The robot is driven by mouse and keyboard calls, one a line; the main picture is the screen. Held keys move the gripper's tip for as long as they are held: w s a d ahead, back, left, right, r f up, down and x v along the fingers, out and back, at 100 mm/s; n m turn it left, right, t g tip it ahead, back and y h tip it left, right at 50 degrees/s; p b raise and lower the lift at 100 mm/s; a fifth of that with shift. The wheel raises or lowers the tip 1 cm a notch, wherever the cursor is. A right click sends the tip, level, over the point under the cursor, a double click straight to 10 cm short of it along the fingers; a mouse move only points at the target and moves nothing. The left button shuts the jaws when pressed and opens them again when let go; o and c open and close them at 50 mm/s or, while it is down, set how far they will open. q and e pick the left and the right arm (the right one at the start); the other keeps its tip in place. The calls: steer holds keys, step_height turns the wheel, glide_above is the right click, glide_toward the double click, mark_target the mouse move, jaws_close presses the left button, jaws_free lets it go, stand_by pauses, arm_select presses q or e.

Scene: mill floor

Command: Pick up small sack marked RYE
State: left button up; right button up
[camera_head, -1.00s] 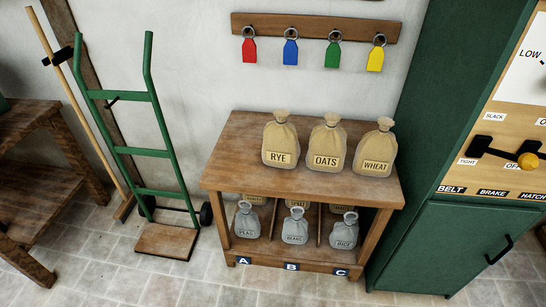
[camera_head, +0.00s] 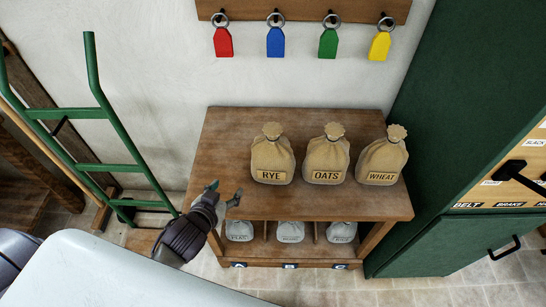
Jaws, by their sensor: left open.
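The small tan sack marked RYE (camera_head: 271,154) stands upright on the left part of the wooden stand's top (camera_head: 228,134). Its label faces me and nothing covers it. My left gripper (camera_head: 223,192) is open and empty. It is at the stand's front left edge, to the left of and nearer to me than the RYE sack, and apart from it. My right gripper is not in view.
The OATS sack (camera_head: 327,154) stands close to the right of RYE, with the WHEAT sack (camera_head: 383,156) beyond it. Grey sacks (camera_head: 290,232) fill the lower shelf. A green hand truck (camera_head: 120,130) is at left, a green cabinet (camera_head: 455,100) at right. Coloured tags (camera_head: 276,42) hang above.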

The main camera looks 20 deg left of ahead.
mark_target(269, 138)
arm_select(q)
steer(key=w+d+r+m+t+h, duration=0.3)
steer(key=w+r+m+t+h, duration=0.1)
steer(key=r+h, duration=0.35)
steer(key=shift+y, duration=0.25)
steer(key=p+x, duration=0.2)
steer(key=x, duration=1)
steer(key=shift+w+r+p, duration=0.15)
steer(key=shift+w+p, duration=0.25)
steer(key=shift+w, duration=0.05)
steer(key=shift+w+d, duration=0.2)
steer(key=shift+w, duration=0.2)
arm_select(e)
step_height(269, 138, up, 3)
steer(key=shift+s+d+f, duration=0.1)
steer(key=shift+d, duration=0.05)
